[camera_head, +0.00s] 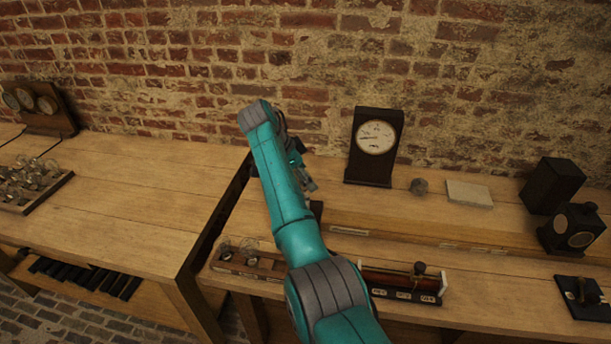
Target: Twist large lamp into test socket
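My gripper (303,172) hangs at the end of my teal arm, above the right bench near its left end. It is seen from the side and partly covered by my arm, so I cannot tell whether its fingers are open or hold anything. Small glass lamps (226,250) stand on a wooden block (262,270) at the front left of the right bench, below and left of my gripper. More glass pieces, perhaps lamps, fill a wooden tray (48,193) on the left bench. I cannot tell which lamp is the large one, or pick out the test socket.
A dark-cased dial meter (375,140) stands on the raised shelf right of my gripper. A rheostat-like device (400,285) lies at the front, partly behind my arm. Black boxes (553,184) and a switch (583,298) are at right. A gap separates the benches; the brick wall is behind.

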